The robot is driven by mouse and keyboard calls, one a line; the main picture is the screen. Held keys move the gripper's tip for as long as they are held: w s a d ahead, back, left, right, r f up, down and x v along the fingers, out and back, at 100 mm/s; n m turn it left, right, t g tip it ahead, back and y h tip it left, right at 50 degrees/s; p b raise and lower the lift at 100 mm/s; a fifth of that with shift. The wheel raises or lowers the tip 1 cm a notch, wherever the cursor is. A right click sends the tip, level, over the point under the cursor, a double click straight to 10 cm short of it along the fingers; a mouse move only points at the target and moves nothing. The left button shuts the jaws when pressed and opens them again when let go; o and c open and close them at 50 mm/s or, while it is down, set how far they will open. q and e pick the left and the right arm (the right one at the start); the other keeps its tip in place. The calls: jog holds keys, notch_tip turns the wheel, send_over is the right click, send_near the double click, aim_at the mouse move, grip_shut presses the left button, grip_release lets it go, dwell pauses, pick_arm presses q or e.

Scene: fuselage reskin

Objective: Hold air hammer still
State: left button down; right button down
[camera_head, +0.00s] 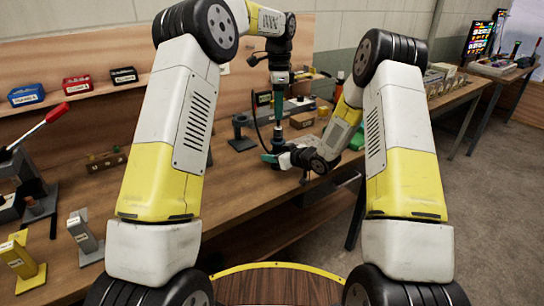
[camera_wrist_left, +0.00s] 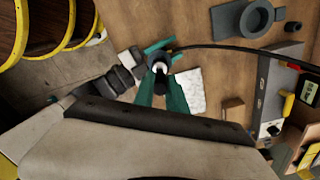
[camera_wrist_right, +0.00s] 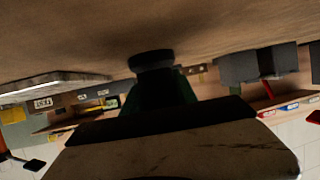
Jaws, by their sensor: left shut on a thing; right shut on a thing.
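The air hammer (camera_head: 277,135) is a dark upright tool above the wooden bench in the head view. My left gripper (camera_head: 278,104) is shut on its upper part from above. In the left wrist view, the teal fingers close around the dark end of the hammer (camera_wrist_left: 160,70). My right gripper (camera_head: 270,158) comes in from the right, lower down, and is shut on the hammer's lower part. In the right wrist view, a dark round part of the hammer (camera_wrist_right: 151,62) sits at the fingertips. The fingers hide much of the tool, and its lower tip is not clear.
A dark hose (camera_wrist_left: 245,46) runs from the hammer. A grey round holder (camera_head: 241,130) stands on the bench (camera_head: 225,185) to the left. Labelled bins (camera_head: 77,85) sit on the back shelf.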

jog(key=shift+a, duration=0.1)
pick_arm(q)
jog(key=shift+r, duration=1.5)
pick_arm(e)
jog(key=c, duration=0.9)
grip_release()
